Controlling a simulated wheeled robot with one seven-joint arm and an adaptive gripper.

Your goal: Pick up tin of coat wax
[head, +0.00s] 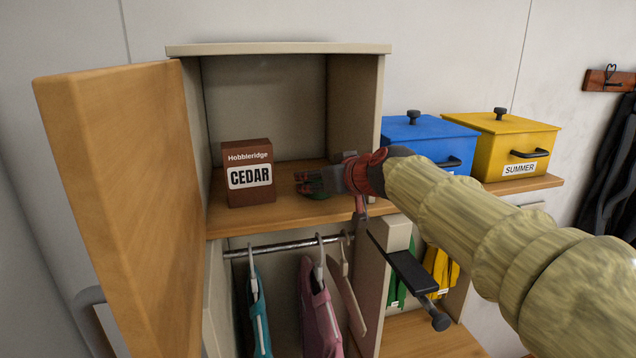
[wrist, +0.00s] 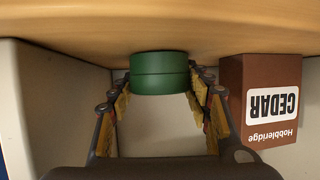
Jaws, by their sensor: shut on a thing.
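The tin of coat wax is a short, round green tin (wrist: 160,73), centred in the wrist view, which is upside down. In the head view only a bit of its dark green side (head: 318,194) shows, mostly hidden by my gripper (head: 308,183). The tin is on the wooden shelf of the open cupboard, right of the brown CEDAR box. My gripper reaches in from the right and is shut on the tin, with a finger on each side. I cannot see a gap under the tin.
The brown CEDAR box (head: 249,187) stands close to the gripper, also in the wrist view (wrist: 262,105). The cupboard door (head: 120,200) is swung open on the left. Hangers with small coats hang from a rail (head: 285,247) below the shelf. Blue (head: 425,137) and yellow (head: 512,140) bins stand right.

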